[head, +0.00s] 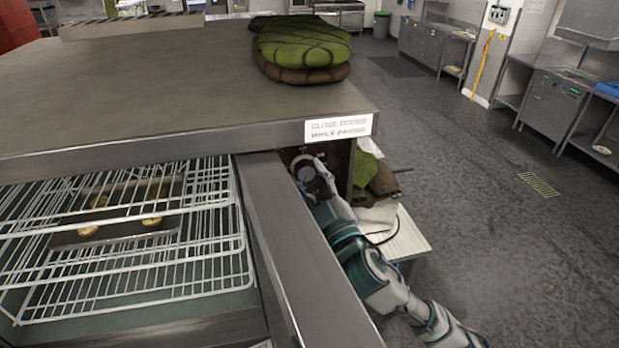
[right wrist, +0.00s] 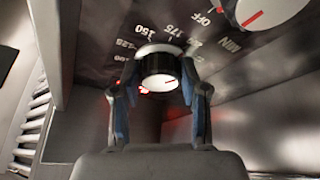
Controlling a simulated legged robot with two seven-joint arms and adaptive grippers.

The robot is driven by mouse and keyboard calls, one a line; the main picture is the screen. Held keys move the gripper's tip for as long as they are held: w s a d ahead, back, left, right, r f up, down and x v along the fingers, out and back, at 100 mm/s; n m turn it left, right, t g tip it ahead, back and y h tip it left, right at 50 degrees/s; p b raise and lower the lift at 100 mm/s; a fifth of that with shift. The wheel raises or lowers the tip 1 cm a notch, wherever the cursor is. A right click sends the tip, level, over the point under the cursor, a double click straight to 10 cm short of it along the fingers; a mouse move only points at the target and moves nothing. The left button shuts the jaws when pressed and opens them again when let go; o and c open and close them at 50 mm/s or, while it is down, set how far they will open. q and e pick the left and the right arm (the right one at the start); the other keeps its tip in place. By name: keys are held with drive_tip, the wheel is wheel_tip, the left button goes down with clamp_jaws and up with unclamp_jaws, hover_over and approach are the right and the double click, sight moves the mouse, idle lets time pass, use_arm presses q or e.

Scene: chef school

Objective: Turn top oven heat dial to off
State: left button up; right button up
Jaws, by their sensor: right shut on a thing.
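The heat dial (right wrist: 160,72) is a round knob with a black edge and a pale face with a red mark, which points to the right in the right wrist view. Numbers such as 150 and 175 are printed around it on the dark panel. My right gripper (right wrist: 158,78) is shut on this dial, one blue-padded finger on each side. In the head view my right gripper (head: 308,176) is at the oven's control panel, under the top's front corner, and largely hides the dial. My left gripper is not in view.
A second dial (right wrist: 262,10) with OFF and MIN markings is close by at upper right. Wire racks (head: 215,262) and a tray (head: 70,238) are inside. Green and brown mitts (head: 303,45) lie on top.

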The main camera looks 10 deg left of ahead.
drive_tip(key=shift+w, duration=0.1)
idle(0.4)
drive_tip(key=o, duration=1.1)
drive_tip(key=shift+o, duration=0.2)
drive_tip(key=shift+w+a+f, duration=0.1)
drive_tip(key=shift+w, duration=0.15)
drive_tip(key=shift+s, duration=0.15)
drive_tip(key=shift+s+f, duration=0.1)
drive_tip(key=shift+s, duration=0.15)
drive_tip(key=v, duration=1.1)
drive_tip(key=shift+d+f, duration=0.15)
drive_tip(key=shift+d, duration=0.25)
drive_tip(key=shift+w, duration=0.15)
